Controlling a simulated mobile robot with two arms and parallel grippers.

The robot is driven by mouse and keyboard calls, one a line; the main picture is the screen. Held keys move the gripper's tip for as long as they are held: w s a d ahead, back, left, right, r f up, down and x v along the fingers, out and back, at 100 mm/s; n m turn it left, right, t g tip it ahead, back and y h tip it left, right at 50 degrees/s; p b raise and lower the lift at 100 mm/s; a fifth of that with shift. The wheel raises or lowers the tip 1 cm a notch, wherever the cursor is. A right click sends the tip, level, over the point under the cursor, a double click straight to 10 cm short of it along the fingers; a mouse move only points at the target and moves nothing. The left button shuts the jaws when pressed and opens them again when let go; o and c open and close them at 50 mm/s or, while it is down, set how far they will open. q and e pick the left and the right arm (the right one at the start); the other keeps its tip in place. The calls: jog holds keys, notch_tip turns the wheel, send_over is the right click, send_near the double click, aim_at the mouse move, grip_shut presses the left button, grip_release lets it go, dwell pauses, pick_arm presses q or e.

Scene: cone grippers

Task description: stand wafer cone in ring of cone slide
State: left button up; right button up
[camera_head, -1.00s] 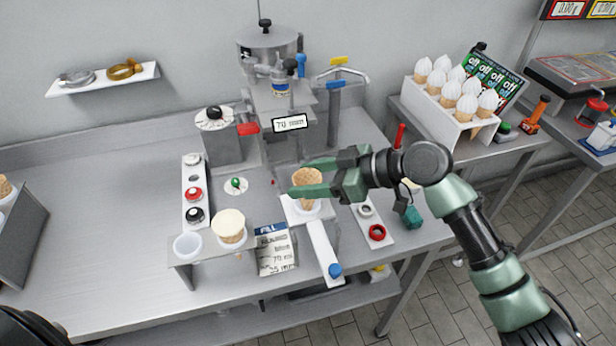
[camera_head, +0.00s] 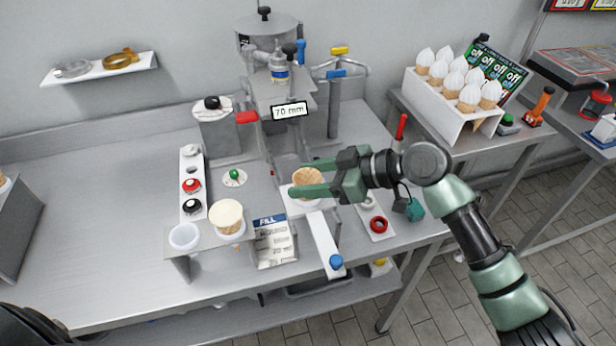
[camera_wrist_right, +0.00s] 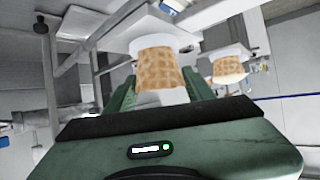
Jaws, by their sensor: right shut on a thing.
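The wafer cone (camera_head: 308,176) is upright between the fingers of my right gripper (camera_head: 311,181), which is shut on it. The cone slide (camera_head: 325,243) is a white plate and arm with a blue knob, under the dispenser. The gripper and cone are over its ring end. In the right wrist view the cone (camera_wrist_right: 157,70) has its lower end at the white ring (camera_wrist_right: 153,43) and seems to be inside it. Whether it is fully seated I cannot tell. My left gripper is out of view.
A FILL card (camera_head: 272,243) stands between rack and slide. The dispenser's 70 mm sign (camera_head: 289,110) is just behind my gripper.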

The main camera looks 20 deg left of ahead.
jog(key=shift+f, duration=0.45)
jog(key=o, duration=0.9)
jog(key=b+v, duration=0.2)
jog(key=v, duration=0.5)
jog(key=shift+d+r, duration=0.25)
jog(key=shift+d, duration=0.15)
